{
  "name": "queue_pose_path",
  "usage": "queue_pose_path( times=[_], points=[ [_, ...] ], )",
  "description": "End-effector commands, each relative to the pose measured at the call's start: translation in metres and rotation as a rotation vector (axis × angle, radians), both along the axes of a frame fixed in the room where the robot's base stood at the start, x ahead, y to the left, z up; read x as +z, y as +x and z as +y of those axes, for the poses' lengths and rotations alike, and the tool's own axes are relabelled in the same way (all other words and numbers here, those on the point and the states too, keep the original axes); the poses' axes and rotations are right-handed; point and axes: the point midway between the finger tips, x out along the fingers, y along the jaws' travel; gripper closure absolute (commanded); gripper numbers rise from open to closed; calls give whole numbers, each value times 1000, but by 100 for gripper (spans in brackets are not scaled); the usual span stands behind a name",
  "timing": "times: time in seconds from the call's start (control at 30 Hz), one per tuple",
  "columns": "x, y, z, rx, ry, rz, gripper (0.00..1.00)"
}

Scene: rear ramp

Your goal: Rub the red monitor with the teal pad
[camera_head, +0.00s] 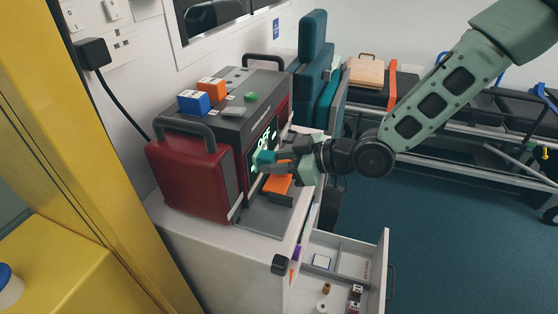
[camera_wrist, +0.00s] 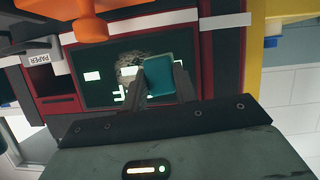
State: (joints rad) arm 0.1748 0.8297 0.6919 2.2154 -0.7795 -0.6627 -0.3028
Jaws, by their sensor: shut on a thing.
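The red monitor (camera_head: 190,178) stands on a white cabinet, with red side panels, a grey top and a dark lit screen. Its screen (camera_wrist: 100,88) fills the middle of the wrist view, with white blocks and a grey-brown smudge (camera_wrist: 128,66) on it. My gripper (camera_head: 270,163) is shut on the teal pad (camera_wrist: 172,78) in front of the screen. The pad (camera_head: 263,157) covers part of the screen, just right of the smudge in the wrist view. I cannot tell whether the pad touches the glass.
An orange block (camera_head: 278,184) lies below the screen. Blue (camera_head: 194,101) and orange (camera_head: 211,87) blocks and a green piece (camera_head: 251,97) sit on the monitor. An open drawer (camera_head: 345,263) with small items juts out below. A teal seat (camera_head: 312,65) stands behind.

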Motion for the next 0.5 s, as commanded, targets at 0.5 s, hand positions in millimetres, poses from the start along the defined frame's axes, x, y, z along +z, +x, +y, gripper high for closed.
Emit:
queue_pose_path(
  times=[0.5],
  points=[
    [1,29,-10,-1,0,-2,90]
  ],
)
